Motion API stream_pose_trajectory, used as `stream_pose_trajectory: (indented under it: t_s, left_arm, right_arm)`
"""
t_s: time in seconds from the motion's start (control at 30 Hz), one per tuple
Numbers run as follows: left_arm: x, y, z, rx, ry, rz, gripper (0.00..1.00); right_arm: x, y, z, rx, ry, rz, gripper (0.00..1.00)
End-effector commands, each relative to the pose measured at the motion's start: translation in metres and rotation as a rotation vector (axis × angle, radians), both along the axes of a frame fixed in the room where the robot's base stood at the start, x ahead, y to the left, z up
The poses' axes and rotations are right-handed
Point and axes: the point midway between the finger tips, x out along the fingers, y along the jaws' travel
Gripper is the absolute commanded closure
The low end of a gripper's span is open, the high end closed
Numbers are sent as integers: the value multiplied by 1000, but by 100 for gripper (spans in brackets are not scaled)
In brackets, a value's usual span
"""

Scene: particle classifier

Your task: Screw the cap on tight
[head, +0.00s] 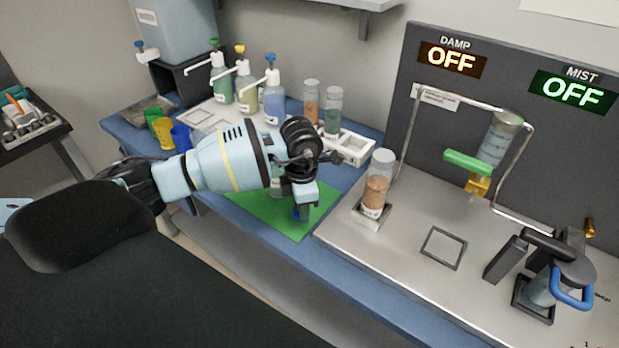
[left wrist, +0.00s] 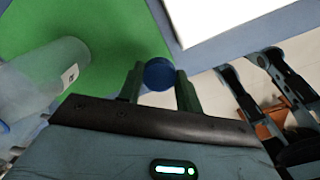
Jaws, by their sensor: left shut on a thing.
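My left gripper (head: 300,207) points down over the green mat (head: 318,212) and is shut on a small round blue cap (left wrist: 159,74). In the left wrist view the cap sits between the two fingertips. In the head view only a bit of dark blue cap (head: 296,213) shows between the fingers. A translucent container with a white label (left wrist: 40,75) is on the mat beside the gripper, apart from the cap. In the head view my arm mostly hides the container. Its open end is not clearly visible. My right gripper is not in view.
Pump bottles (head: 246,85) and capped jars (head: 333,108) stand behind my arm. Coloured cups (head: 160,130) stand left. On the steel bench, a jar of orange grains (head: 376,188) stands in a holder, beside an empty square frame (head: 443,247). The panel reads DAMP OFF, MIST OFF.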

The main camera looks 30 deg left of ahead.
Motion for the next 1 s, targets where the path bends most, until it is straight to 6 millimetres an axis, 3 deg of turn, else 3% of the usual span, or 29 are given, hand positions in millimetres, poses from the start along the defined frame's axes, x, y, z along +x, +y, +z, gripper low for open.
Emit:
stream_pose_trajectory:
  t_s: [0.8, 1.0]
  left_arm:
    - [-110, -60, -51, -3, 17, -1843, 86]
    - [-132, -71, -56, -4, 15, -2193, 86]
  right_arm:
    - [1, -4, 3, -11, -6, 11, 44]
    - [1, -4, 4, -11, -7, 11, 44]
